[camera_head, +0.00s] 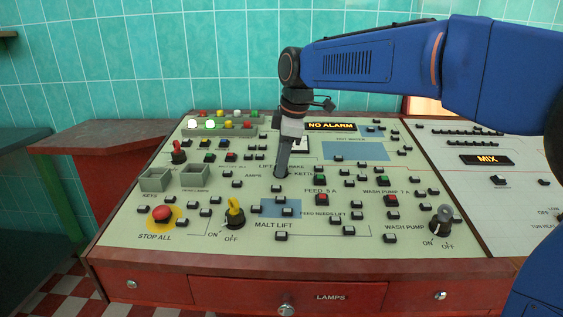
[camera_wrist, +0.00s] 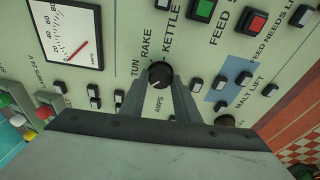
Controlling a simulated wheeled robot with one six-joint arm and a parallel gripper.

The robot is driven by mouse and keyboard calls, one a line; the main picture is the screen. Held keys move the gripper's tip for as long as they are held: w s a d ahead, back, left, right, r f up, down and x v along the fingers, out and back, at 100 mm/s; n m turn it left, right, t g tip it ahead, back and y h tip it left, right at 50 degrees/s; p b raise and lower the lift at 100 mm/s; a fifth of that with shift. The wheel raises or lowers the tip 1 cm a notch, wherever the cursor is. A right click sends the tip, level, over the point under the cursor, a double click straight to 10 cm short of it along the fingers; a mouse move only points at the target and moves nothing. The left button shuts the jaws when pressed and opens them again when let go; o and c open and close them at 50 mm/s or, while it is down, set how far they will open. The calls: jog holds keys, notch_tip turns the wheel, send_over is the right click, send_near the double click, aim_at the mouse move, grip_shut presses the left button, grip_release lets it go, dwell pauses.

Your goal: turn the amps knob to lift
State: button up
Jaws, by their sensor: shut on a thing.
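The amps knob (camera_wrist: 160,73) is a small round black knob on the pale control panel. In the wrist view it sits between the two grey fingers of my gripper (camera_wrist: 159,86), which are shut on its sides. The word AMPS is printed between the fingers, with TUN RAKE and KETTLE printed around the knob. Which label the knob points at cannot be told. In the head view my gripper (camera_head: 282,174) reaches down to the panel between the AMPS and KETTLE labels and hides the knob. A dial meter (camera_wrist: 70,35) with a red needle is at the upper left of the wrist view.
Small buttons crowd the panel around my gripper. Two open grey boxes (camera_head: 158,181) are at left. A lit NO ALARM sign (camera_head: 331,126) is behind.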

jog(key=o, duration=1)
jog(key=v, duration=1.7)
jog(key=shift+r, duration=0.2)
